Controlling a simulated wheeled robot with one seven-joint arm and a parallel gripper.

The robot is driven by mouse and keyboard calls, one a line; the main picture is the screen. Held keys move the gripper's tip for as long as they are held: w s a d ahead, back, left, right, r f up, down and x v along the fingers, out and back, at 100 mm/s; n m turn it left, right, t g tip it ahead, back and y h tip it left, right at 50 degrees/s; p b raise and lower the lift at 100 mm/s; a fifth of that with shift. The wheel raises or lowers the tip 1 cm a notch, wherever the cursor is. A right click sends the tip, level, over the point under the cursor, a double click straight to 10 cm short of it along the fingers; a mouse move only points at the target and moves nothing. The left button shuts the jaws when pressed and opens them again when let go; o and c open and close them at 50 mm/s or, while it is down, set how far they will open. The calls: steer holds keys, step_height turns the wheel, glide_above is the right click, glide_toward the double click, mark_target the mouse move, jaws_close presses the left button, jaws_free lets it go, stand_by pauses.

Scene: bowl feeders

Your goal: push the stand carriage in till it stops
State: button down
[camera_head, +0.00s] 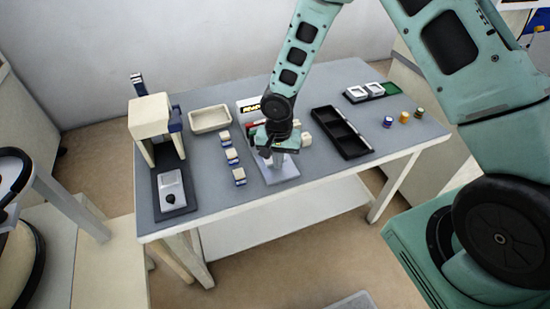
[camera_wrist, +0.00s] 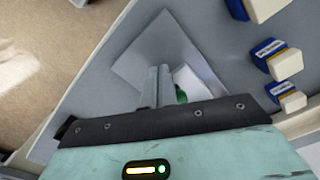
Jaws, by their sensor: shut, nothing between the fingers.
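The stand (camera_head: 150,117) is a cream housing at the left of the table, on a dark base. Its carriage appears to be the light plate (camera_head: 171,187) with a black knob, sitting forward of the housing on the front part of that base. My gripper (camera_head: 278,161) is well to the right of it, above a pale square plate (camera_head: 284,176) near the table's middle. The stand is out of the wrist view. There, my gripper's fingers (camera_wrist: 159,86) are together with nothing between them, over the pale plate (camera_wrist: 140,62). A white item with a green part is partly hidden behind them.
Several cream-and-blue blocks (camera_head: 232,157) stand in a row between stand and gripper. A cream tray (camera_head: 210,119) lies behind them. Bare tabletop lies between carriage and blocks.

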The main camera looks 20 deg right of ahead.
steer(key=shift+w, duration=0.75)
steer(key=shift+w+p, duration=0.4)
steer(key=shift+w, duration=0.55)
steer(key=shift+s, duration=0.2)
steer(key=shift+s, duration=0.85)
step_height(320, 180, up, 9)
steer(key=p, duration=0.6)
stand_by(0.6)
